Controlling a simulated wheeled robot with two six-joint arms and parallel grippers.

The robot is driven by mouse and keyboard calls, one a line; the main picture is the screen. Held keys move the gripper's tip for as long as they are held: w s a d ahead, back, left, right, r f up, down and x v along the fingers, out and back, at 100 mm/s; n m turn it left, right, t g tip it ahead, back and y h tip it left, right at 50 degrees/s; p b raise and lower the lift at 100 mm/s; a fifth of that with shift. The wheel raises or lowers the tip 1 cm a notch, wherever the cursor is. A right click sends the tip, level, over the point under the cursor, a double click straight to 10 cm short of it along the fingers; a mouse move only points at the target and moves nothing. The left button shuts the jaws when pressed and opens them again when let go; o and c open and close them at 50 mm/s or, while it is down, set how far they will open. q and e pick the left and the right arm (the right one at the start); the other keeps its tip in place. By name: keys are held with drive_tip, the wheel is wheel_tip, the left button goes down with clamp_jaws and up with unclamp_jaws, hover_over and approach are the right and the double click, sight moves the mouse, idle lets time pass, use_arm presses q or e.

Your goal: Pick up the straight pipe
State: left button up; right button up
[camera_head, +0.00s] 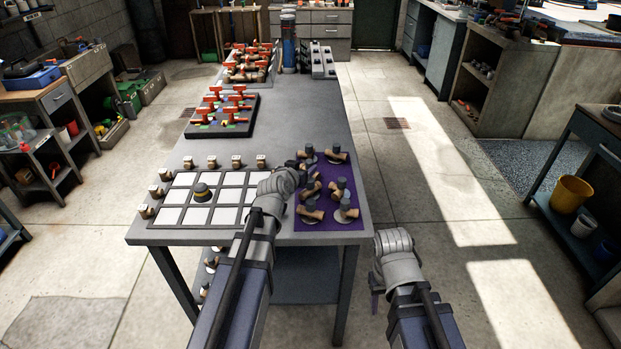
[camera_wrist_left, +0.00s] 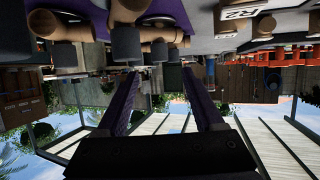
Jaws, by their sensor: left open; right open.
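On the purple mat (camera_head: 328,225) at the table's right front corner lie several brown pipe fittings with dark grey caps, such as one fitting (camera_head: 309,211) at the front; I cannot tell which is the straight pipe. My left gripper (camera_wrist_left: 160,74) is open and empty at the mat's left edge; in the head view its wrist hides its fingers. In the left wrist view, fittings with dark caps (camera_wrist_left: 126,42) stand just beyond the fingertips. My right gripper (camera_head: 376,292) is open, low beside the table's right edge, mostly hidden by its wrist.
Behind are a black tray (camera_head: 217,131) of red-handled valves and more valves. The table's middle (camera_head: 299,115) is clear.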

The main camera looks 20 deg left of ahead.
sight(308, 164)
use_arm(q)
drive_tip(key=shift+w+f, duration=0.15)
drive_tip(key=shift+f, duration=0.3)
drive_tip(key=shift+b+x, duration=1.65)
drive_tip(key=shift+x, duration=2.3)
drive_tip(key=shift+d+r, duration=0.1)
drive_tip(key=shift+c, duration=0.4)
clamp_jaws()
